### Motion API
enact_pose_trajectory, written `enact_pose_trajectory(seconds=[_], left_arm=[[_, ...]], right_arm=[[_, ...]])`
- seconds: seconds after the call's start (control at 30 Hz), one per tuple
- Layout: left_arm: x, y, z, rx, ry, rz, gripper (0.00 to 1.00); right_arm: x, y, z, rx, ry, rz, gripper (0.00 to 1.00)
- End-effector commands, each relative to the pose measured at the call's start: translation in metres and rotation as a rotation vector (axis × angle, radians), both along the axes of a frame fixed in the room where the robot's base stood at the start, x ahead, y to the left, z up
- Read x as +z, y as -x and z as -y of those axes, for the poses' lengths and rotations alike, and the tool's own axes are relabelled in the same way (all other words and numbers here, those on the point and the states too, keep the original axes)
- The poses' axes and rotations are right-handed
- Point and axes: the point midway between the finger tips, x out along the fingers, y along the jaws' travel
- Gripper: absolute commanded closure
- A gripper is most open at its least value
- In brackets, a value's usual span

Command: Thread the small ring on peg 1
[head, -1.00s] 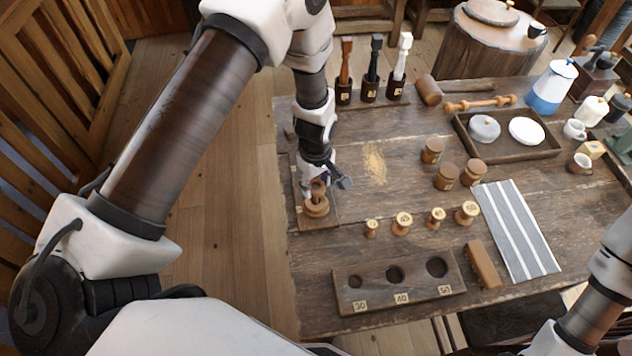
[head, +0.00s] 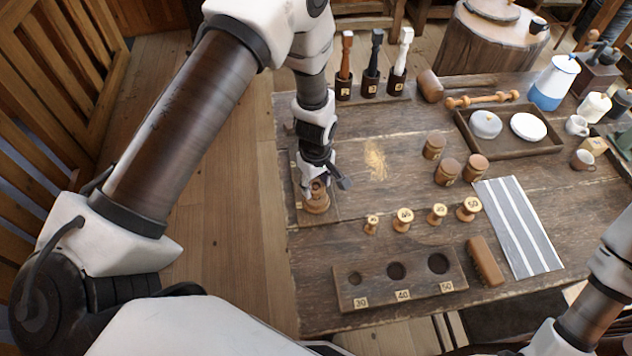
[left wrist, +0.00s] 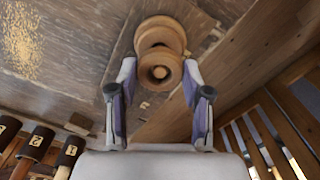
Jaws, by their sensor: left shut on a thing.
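My left gripper (head: 317,186) points down at the table's left edge. In the left wrist view my left gripper (left wrist: 160,73) is shut on the small ring (left wrist: 160,82), a light wooden ring with a dark centre. Wider wooden rings (left wrist: 160,34) show just beyond it; in the head view these wider rings (head: 317,205) sit stacked on a wooden board (head: 322,220), right below the fingers. The peg is hidden by the rings and fingers. I cannot tell whether the small ring is around it or touches the stack. My right gripper is out of view.
Several labelled spools (head: 403,220) stand right of the board. A block with three holes (head: 400,280) lies in front, a brown block (head: 485,262) beside it. Lidded wooden jars (head: 447,171) and a striped cloth (head: 518,228) are farther right. Dark holders (head: 370,88) with upright tools stand behind.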

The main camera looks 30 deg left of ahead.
Motion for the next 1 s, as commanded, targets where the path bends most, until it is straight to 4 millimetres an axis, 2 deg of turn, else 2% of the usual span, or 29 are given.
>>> enact_pose_trajectory(seconds=[0.53, 0.9, 0.93, 1.0], left_arm=[[-0.013, 0.000, 0.000, 0.000, 0.000, 0.000, 0.68], [-0.013, 0.000, 0.000, 0.000, 0.000, 0.000, 0.68], [-0.013, 0.000, 0.000, 0.000, 0.000, 0.000, 0.41], [-0.013, 0.000, 0.000, 0.000, 0.000, 0.000, 0.22]], right_arm=[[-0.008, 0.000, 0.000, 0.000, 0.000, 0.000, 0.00], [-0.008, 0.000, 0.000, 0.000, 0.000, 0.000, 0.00], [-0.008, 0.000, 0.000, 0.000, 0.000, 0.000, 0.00], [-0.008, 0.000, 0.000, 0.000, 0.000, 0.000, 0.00]])
